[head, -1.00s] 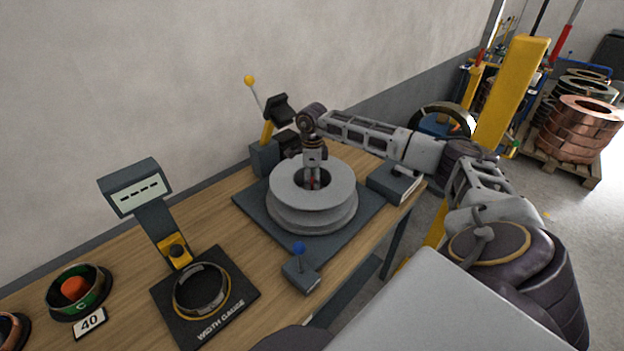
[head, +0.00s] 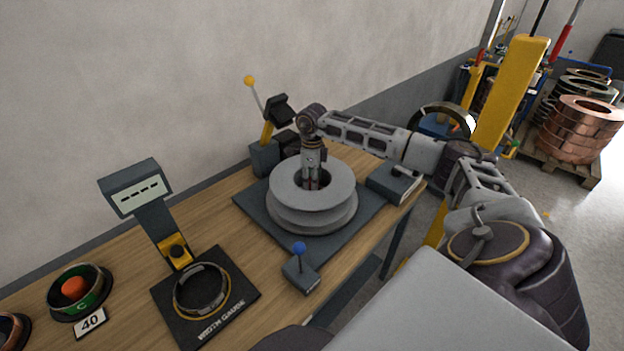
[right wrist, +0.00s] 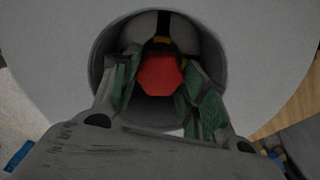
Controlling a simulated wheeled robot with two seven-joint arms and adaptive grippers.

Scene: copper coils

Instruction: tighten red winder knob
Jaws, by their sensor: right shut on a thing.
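The red knob (right wrist: 160,77) sits deep in the central hole of the grey winder spool (right wrist: 55,75), between the green-padded fingers of my right gripper (right wrist: 162,86). In the head view the grey spool (head: 285,201) lies flat on a dark base plate on the bench. My right gripper (head: 312,183) points straight down into its hole and is shut on the knob. The spool's rim and the fingers hide the knob in the head view. My left gripper is not in view.
A blue-knobbed lever box (head: 300,272) stands in front of the spool, and a yellow-knobbed lever (head: 250,82) behind it. A dark box (head: 396,183) is to the right. The width gauge (head: 205,296) and a display (head: 137,190) are to the left.

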